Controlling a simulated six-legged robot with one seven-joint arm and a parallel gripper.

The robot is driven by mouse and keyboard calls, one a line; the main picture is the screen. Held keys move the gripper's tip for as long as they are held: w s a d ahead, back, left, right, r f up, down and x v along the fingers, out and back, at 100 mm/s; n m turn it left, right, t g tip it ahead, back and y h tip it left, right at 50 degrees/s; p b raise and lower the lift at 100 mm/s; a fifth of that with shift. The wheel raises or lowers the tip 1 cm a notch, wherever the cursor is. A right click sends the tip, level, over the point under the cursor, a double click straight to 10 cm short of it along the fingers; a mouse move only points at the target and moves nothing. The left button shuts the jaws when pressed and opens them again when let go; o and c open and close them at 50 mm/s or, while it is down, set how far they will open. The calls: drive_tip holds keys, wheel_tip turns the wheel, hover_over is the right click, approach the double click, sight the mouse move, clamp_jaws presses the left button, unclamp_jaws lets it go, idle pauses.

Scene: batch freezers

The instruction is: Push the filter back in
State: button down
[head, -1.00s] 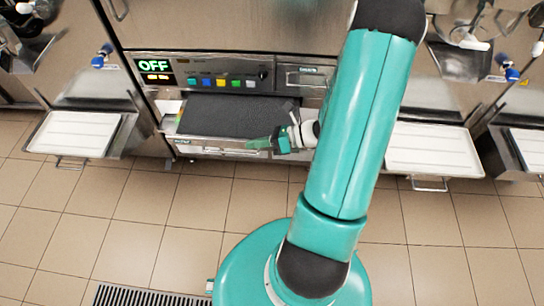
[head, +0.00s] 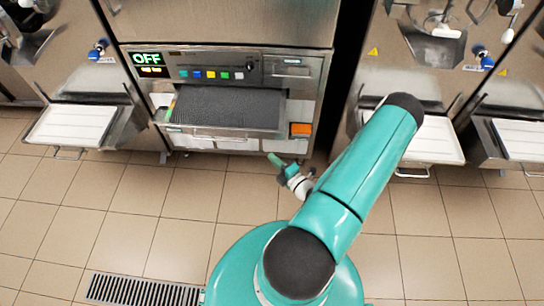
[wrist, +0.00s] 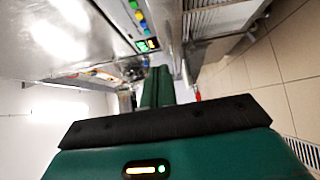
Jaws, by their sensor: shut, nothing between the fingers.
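The filter (head: 225,108) is a dark mesh panel that sticks out of the front of the machine, below its control panel. A metal front edge runs along its near side. My gripper (head: 272,159) is below and to the right of the filter's front edge in the head view, apart from it. In the wrist view, my gripper (wrist: 157,88) shows its two green fingers closed together with nothing between them. How far the filter stands out of its slot cannot be told exactly.
The control panel (head: 205,70) has coloured buttons and a green OFF display (head: 148,58). An orange block (head: 300,130) is right of the filter. White trays stick out at left (head: 73,127) and right (head: 432,141). The tiled floor in front is clear, with a drain grate (head: 140,290).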

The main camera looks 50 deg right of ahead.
approach(255, 131)
drive_tip(key=w+a, duration=0.2)
drive_tip(key=w, duration=0.2)
drive_tip(key=shift+w+d, duration=0.65)
drive_tip(key=shift+d, duration=0.3)
drive_tip(key=shift+w+d, duration=0.3)
drive_tip(key=shift+d, duration=0.1)
